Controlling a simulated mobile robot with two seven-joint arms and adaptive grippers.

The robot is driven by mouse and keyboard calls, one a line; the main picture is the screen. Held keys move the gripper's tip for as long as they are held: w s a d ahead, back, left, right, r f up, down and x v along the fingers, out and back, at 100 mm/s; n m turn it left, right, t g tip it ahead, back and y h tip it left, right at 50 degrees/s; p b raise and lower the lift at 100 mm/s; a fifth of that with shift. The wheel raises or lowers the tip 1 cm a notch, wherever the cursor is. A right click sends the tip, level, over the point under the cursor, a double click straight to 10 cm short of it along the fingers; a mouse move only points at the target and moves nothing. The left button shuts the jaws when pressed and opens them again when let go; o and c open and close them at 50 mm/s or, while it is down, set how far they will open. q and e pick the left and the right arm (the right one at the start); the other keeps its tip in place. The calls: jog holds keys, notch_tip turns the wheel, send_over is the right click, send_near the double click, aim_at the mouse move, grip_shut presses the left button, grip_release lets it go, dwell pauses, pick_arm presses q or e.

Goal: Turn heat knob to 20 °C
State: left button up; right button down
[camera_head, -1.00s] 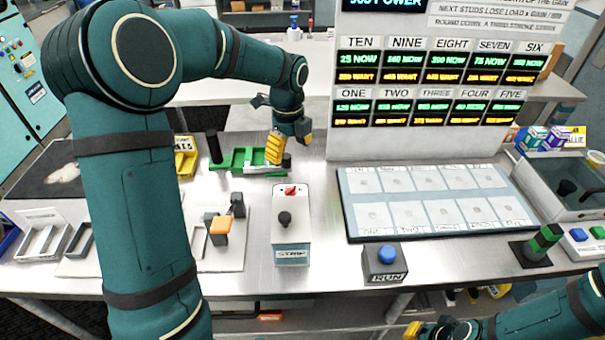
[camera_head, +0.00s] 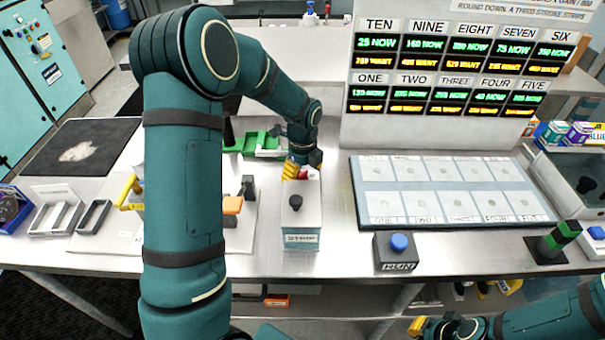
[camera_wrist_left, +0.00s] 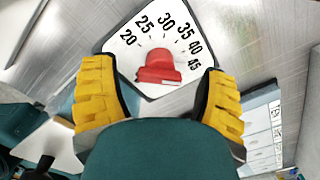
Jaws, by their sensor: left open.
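The heat knob (camera_wrist_left: 158,66) is red and sits on a white dial plate (camera_wrist_left: 150,32) marked from 20 to 45. I cannot tell surely which number it points to. The knob is partly hidden behind my left gripper (camera_head: 296,168) in the head view, on top of the box labelled STRIP (camera_head: 301,238). In the left wrist view the two yellow fingers of my left gripper (camera_wrist_left: 158,95) stand apart, one on each side of the knob, with gaps between. My right gripper (camera_head: 416,327) shows only partly at the bottom edge.
The RUN box with a blue button (camera_head: 398,242) and the panel of numbered pads (camera_head: 352,200) lie to the right. An orange-topped lever (camera_head: 232,205) stands to the left.

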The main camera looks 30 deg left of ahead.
pick_arm(q)
jog(key=shift+f, duration=0.1)
jog(key=c, duration=1.2)
